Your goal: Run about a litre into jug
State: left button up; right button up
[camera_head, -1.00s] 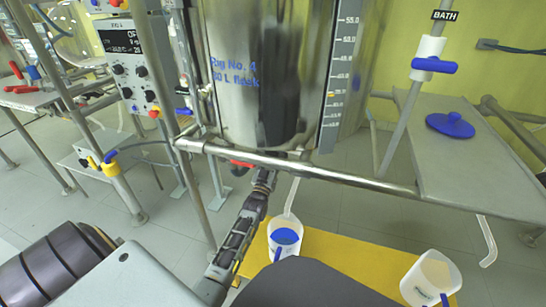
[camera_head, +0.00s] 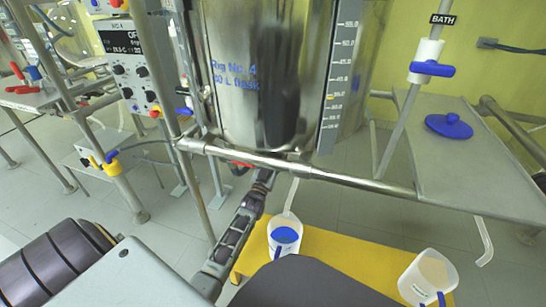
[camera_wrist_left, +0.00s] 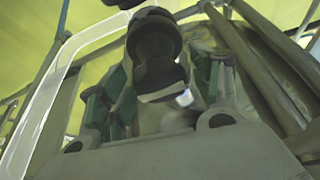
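The steel-looking flask vessel (camera_head: 225,110), marked "Rig No. 4", stands at the centre with a level scale (camera_head: 342,75) on its right side. A red handle (camera_head: 242,164) shows under its base. A clear outlet tube (camera_head: 291,195) runs down to a white jug (camera_head: 272,229) with blue liquid in it. My left gripper (camera_head: 268,174) is under the vessel's base, close to the outlet. In the left wrist view a dark rounded part (camera_wrist_left: 157,60) lies between its fingers; their grip is unclear. My right gripper is out of view.
The jug stands on a yellow platform (camera_head: 335,258). A second white jug (camera_head: 428,275) with a blue handle stands at its right end. A steel rail (camera_head: 310,168) crosses before the vessel. A grey shelf (camera_head: 425,140) at right holds a blue lid (camera_head: 449,126).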

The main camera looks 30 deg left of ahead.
pick_arm(q)
jog(key=v, duration=1.2)
dwell(0.7)
jog(key=shift+s+f, duration=0.1)
jog(key=shift+s, duration=0.05)
dwell(0.5)
